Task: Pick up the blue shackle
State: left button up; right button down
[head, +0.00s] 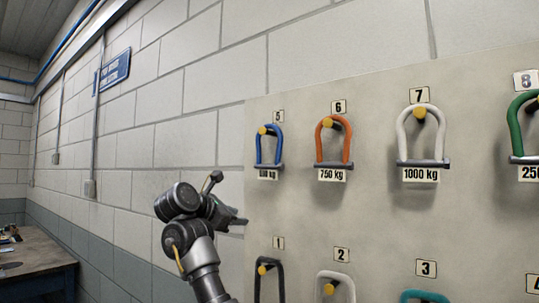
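The blue shackle (280,147) hangs on a yellow-tipped peg on the pale board, under number 5, upright with its pin at the bottom. A weight label just below it is partly covered by the pin. My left gripper (238,216) is below and to the left of the blue shackle, near the board's left edge, apart from it. Its fingers are small and seen at an angle, so I cannot tell whether they are open or shut. No shackle shows in it. My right gripper is not in view.
An orange shackle (347,146), a white shackle (402,134) and a green shackle (515,130) hang to the right in the same row. More shackles hang in the row below. A workbench (40,264) stands at the far left along the block wall.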

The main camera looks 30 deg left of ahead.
aim_at(257, 146)
pick_arm(q)
jog(key=s+d+r+n+t+h, duration=0.15)
jog(key=s+r, duration=0.25)
jog(key=r, duration=0.6)
jog(key=s+d+r+n+t+h, duration=0.1)
jog(key=s+r+n+h, duration=0.15)
jog(key=r, duration=0.75)
jog(key=shift+m, duration=0.3)
jog(key=p+x, duration=0.1)
jog(key=x, duration=0.1)
jog(key=p+x, duration=0.2)
jog(key=x, duration=0.1)
jog(key=shift+f, duration=0.2)
jog(key=shift+w, duration=0.35)
jog(key=p+x, duration=0.4)
jog(key=shift+w, duration=0.1)
jog(key=shift+w+f, duration=0.15)
jog(key=shift+w, duration=0.2)
jog(key=shift+s, duration=0.1)
